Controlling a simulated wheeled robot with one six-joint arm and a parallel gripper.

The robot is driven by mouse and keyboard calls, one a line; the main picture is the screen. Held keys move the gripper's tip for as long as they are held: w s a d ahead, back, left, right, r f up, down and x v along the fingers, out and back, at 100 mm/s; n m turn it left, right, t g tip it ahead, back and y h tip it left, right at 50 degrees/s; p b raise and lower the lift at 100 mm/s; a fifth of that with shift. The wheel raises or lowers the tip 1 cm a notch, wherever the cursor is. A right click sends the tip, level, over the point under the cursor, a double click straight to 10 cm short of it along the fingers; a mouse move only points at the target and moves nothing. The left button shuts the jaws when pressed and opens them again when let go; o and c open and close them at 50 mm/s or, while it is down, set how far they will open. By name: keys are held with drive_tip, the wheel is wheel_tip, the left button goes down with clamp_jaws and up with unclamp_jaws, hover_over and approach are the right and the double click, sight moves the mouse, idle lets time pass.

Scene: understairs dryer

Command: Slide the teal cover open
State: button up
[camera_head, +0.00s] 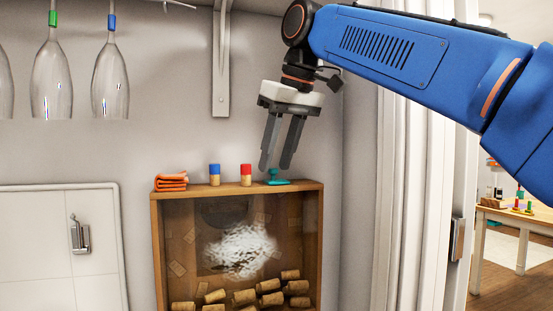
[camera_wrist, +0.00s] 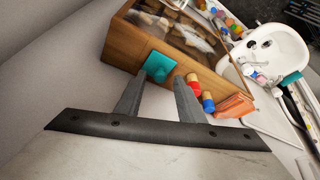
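The teal cover (camera_head: 276,179) is a small flat piece with a raised knob, lying on the top of a wooden box near its right end. In the wrist view the teal cover (camera_wrist: 158,66) shows just beyond my fingertips. My gripper (camera_head: 277,165) points down above the cover, with its two fingers apart and nothing between them. In the wrist view my gripper (camera_wrist: 158,82) has its left finger close to the cover's near edge in the picture; I cannot tell if they touch. Any opening under the cover is hidden.
A red-topped cork (camera_head: 246,174), a blue-topped cork (camera_head: 214,175) and a folded orange cloth (camera_head: 171,182) are on the box top (camera_head: 203,191), left of the cover. The box holds several corks behind a clear front. Glasses (camera_head: 110,80) hang at upper left. A wall bracket (camera_head: 221,60) is behind.

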drive_tip(key=shift+a+f, duration=0.1)
drive_tip(key=shift+f, duration=0.15)
clamp_jaws()
drive_tip(key=shift+w+d, duration=0.3)
drive_tip(key=shift+d, duration=0.65)
drive_tip(key=shift+w+d, duration=0.25)
drive_tip(key=shift+d, duration=0.7)
drive_tip(key=shift+w+d, duration=0.3)
drive_tip(key=shift+d, duration=0.65)
unclamp_jaws()
